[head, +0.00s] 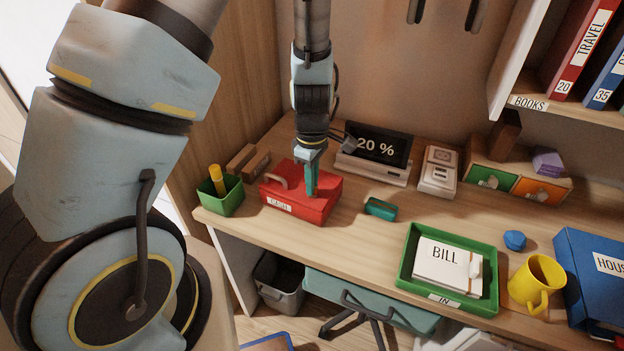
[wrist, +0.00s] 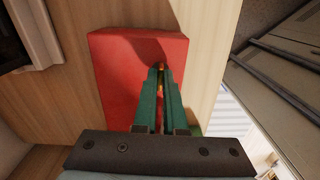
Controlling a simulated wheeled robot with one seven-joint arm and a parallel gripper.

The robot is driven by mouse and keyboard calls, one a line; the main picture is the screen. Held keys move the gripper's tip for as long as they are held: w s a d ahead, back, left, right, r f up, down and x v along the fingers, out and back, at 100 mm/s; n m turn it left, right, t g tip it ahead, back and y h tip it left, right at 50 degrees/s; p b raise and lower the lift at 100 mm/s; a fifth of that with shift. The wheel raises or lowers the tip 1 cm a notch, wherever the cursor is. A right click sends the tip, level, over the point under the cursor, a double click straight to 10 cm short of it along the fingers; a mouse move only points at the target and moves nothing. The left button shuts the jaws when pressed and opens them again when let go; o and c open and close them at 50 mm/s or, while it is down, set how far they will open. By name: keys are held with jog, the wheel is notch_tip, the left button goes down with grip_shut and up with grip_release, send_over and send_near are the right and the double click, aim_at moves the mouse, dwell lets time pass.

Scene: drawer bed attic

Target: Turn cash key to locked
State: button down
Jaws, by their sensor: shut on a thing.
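The red cash box (head: 300,193) with a CASH label stands on the desk at the left, its lid closed. It also shows in the wrist view (wrist: 115,80). My gripper (head: 311,188) points down at the box's right part, its teal fingers close together. In the wrist view my gripper (wrist: 160,72) is shut on a small yellowish and red piece (wrist: 160,86), which I take to be the cash key. The fingers hide most of the key, so I cannot tell which way it is turned.
A green pen cup (head: 219,195) stands left of the box. A 20 % display (head: 380,147) stands behind it, and a teal block (head: 380,208) lies to its right. A green tray (head: 450,262) holds BILL papers. A yellow mug (head: 537,281) stands further right.

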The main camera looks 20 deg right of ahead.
dwell(0.4)
jog(key=c, duration=1)
grip_release()
notch_tip(320, 180, up, 11)
jog(key=shift+f, duration=0.1)
jog(key=a+r+m, duration=0.2)
jog(key=a+m, duration=0.1)
jog(key=a, duration=0.5)
jog(key=a+r+m+t, duration=0.1)
jog(key=a+r+m, duration=0.1)
jog(key=a, duration=0.7)
jog(key=w+a+r+m, duration=0.1)
jog(key=a+m, duration=0.3)
jog(key=a, duration=0.4)
jog(key=shift+w+a+r+m+t, duration=0.1)
jog(key=shift+a+r+m+t, duration=0.05)
jog(key=shift+r, duration=0.25)
jog(key=shift+a+r+m+t, duration=0.1)
jog(key=shift+r+m+t, duration=0.05)
jog(key=shift+r, duration=0.2)
